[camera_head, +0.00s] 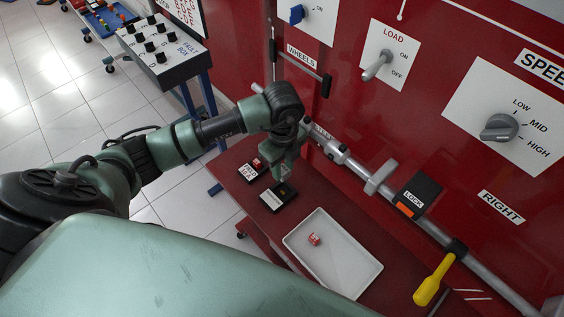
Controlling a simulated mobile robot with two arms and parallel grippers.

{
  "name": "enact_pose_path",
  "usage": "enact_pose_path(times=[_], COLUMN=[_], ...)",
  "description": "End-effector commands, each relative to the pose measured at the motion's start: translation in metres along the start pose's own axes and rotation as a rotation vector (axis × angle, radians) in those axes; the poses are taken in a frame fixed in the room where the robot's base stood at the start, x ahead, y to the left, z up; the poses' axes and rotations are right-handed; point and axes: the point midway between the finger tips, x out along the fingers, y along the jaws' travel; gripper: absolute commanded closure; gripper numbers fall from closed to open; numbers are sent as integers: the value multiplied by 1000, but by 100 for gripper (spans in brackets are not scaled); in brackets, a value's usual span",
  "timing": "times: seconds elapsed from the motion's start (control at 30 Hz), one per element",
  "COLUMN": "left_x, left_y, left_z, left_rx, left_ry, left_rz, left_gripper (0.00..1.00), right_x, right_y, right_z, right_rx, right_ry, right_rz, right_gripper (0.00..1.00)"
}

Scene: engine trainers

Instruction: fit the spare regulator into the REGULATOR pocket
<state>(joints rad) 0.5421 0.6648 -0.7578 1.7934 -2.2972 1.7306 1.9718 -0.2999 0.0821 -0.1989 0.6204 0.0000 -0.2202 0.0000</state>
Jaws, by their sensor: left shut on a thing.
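My left gripper (285,177) points down over a red shelf and is shut on a small part that its fingers mostly hide; I cannot tell for sure that it is the spare regulator. Just below the fingertips is a black block (270,204) with a white label too small to read. I cannot tell whether the held part touches this block. A second labelled black block (244,173) lies to its left, with a small red part (257,163) at its top. Another small red part (314,239) lies in a white tray (357,286). My right gripper is out of view.
The red panel (430,110) rises behind the shelf, with LOAD and SPEED switches. A grey bar (405,205) with a black LOCK block (415,195) and yellow handle (434,281) runs along it. A FAULT BOX (160,50) stands at the back left.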

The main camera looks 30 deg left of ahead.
Motion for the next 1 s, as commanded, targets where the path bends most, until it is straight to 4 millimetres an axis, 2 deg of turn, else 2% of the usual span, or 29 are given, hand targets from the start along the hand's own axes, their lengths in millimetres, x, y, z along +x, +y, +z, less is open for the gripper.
enact_pose_path(times=[0.6,0.8,1.0], left_x=[59,67,67], left_y=[0,0,0], left_z=[0,0,0], left_rx=[-1,-1,-1], left_ry=[-1,0,0], left_rz=[2,1,1], left_gripper=[100,100,100], right_x=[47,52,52], right_y=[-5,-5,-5], right_z=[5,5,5], right_rx=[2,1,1], right_ry=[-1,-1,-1], right_rz=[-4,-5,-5], right_gripper=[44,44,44])
